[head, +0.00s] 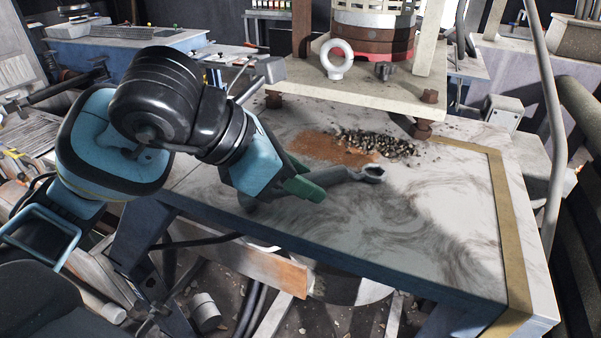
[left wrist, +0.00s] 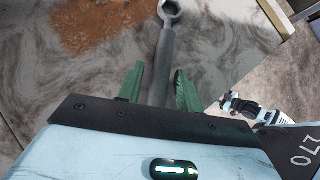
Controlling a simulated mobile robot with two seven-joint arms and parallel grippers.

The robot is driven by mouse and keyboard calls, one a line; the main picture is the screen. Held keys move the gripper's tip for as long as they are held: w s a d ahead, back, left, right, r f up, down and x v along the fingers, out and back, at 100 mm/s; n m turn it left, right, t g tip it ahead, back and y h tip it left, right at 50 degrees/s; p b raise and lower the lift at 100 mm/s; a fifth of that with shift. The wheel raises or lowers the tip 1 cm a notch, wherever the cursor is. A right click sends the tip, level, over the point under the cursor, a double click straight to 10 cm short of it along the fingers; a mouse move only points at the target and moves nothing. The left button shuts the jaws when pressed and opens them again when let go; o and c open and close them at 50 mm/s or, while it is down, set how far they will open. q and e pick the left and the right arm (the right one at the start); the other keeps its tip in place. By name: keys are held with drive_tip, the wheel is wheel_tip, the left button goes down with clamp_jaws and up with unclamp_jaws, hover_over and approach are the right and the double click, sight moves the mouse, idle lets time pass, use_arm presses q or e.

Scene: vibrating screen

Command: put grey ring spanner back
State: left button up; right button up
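The grey ring spanner (head: 345,176) lies on the marbled table top, its ring end pointing right, near the brown powder patch. My left gripper (head: 303,186) is low over the table at the spanner's handle, and the gripper hides the other end. In the left wrist view the spanner (left wrist: 163,60) runs up between the two green fingers of my left gripper (left wrist: 158,88), ring end away from me. The fingers stand apart on either side of the handle, with a narrow gap visible at the left one.
The marbled table (head: 440,230) has a tan strip along its right edge and free room at front right. Brown powder (head: 330,148) and dark gravel (head: 385,144) lie behind the spanner.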

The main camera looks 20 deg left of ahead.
use_arm(q)
drive_tip(key=shift+o, duration=0.3)
use_arm(e)
drive_tip(key=shift+d, duration=0.1)
use_arm(q)
drive_tip(key=shift+r, duration=0.1)
use_arm(e)
drive_tip(key=shift+w, duration=0.1)
use_arm(q)
drive_tip(key=shift+r, duration=0.25)
drive_tip(key=v, duration=1.1)
drive_tip(key=shift+s+a+r+p, duration=0.2)
drive_tip(key=shift+r+p, duration=0.05)
drive_tip(key=shift+p, duration=0.2)
use_arm(e)
drive_tip(key=shift+w+r, duration=0.45)
drive_tip(key=shift+r, duration=0.2)
drive_tip(key=shift+s, duration=0.1)
idle(0.4)
